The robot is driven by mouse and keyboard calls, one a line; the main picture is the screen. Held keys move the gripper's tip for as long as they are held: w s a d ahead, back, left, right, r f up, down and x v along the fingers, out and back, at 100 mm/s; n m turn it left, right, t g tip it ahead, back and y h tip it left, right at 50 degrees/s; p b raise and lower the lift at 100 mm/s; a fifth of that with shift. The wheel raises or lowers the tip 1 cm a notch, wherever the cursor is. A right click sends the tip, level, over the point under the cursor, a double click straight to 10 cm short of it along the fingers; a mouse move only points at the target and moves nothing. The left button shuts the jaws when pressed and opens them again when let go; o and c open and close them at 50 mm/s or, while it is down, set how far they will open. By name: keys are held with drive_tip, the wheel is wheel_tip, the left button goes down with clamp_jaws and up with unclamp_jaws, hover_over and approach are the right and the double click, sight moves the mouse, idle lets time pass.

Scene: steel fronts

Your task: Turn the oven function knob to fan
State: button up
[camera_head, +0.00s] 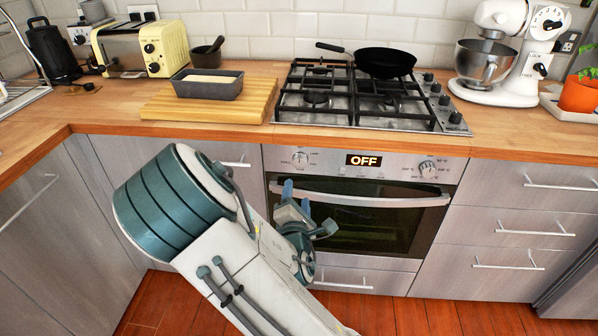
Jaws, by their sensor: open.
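The oven (399,214) sits under the counter below the gas hob, with its door shut. On its steel panel, a round knob (300,158) is at the left and another knob (428,169) is at the right. A display (363,160) between them reads OFF. The markings around the left knob are too small to read with certainty. My gripper (304,191) is open in front of the upper left of the oven door, below the left knob and apart from it. My arm hides the lower left of the oven.
A long bar handle (360,199) crosses the top of the oven door close to my gripper. Drawers with bar handles flank the oven. A frying pan (385,62) stands on the hob (366,98). A wooden board (212,104) holds a loaf tin.

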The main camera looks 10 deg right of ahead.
sight(299, 165)
drive_tip(key=b+x, duration=0.4)
drive_tip(key=x, duration=0.9)
drive_tip(key=c, duration=1)
